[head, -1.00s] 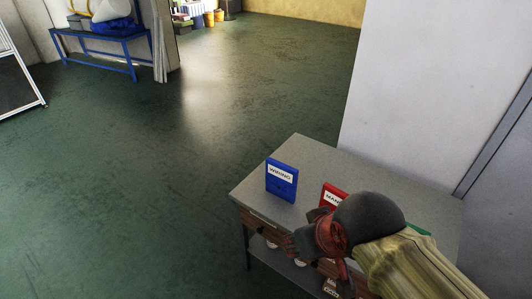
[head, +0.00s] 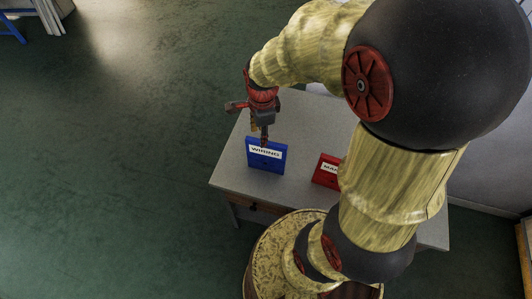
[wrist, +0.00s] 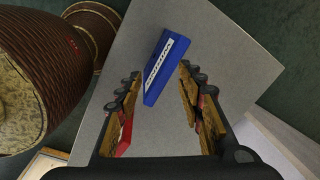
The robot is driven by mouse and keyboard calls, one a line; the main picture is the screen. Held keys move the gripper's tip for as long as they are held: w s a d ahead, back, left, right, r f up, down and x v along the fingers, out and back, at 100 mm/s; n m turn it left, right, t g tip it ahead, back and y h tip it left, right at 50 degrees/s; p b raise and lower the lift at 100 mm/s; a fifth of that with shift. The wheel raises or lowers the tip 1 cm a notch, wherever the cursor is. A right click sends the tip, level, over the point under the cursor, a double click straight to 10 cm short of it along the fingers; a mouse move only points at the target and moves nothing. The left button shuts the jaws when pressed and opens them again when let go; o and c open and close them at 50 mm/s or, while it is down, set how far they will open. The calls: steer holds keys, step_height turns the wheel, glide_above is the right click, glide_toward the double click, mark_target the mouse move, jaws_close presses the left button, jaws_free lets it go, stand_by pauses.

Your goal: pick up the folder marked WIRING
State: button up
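The blue folder marked WIRING (head: 265,158) stands upright near the left end of the grey table, its white label readable. In the wrist view the same blue folder (wrist: 158,84) lies ahead of the fingers, in line with the gap between them. My gripper (head: 264,138) points down at the folder's top edge; it also shows in the wrist view (wrist: 160,74). Its two fingers are spread wide and nothing is held. I cannot tell whether a fingertip touches the folder.
A red folder (head: 325,171) stands to the right, its label partly hidden by my arm; it also shows beside the left finger in the wrist view (wrist: 125,134). The grey table top (head: 305,120) is bare behind the blue folder. Green floor (head: 130,150) is open to the left.

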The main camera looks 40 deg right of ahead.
mark_target(268, 144)
steer(key=d+f+m, duration=0.1)
steer(key=f+m, duration=0.1)
steer(key=d+f+m, duration=0.1)
steer(key=m, duration=0.1)
steer(key=f+m+g+p, duration=0.1)
steer(key=f, duration=0.1)
steer(key=shift+w+d+f+m, duration=0.1)
steer(key=shift+d+f+m, duration=0.2)
steer(key=shift+d+m, duration=0.1)
step_height(268, 144, down, 3)
steer(key=shift+r, duration=0.2)
steer(key=shift+w+f+b, duration=0.2)
steer(key=shift+f+b, duration=0.15)
steer(key=shift+f, duration=1)
steer(key=shift+w+f+b, duration=0.15)
steer(key=shift+f+b, duration=0.2)
steer(key=shift+f, duration=1)
steer(key=shift+c, duration=0.6)
steer(key=c, duration=0.8)
jaws_close()
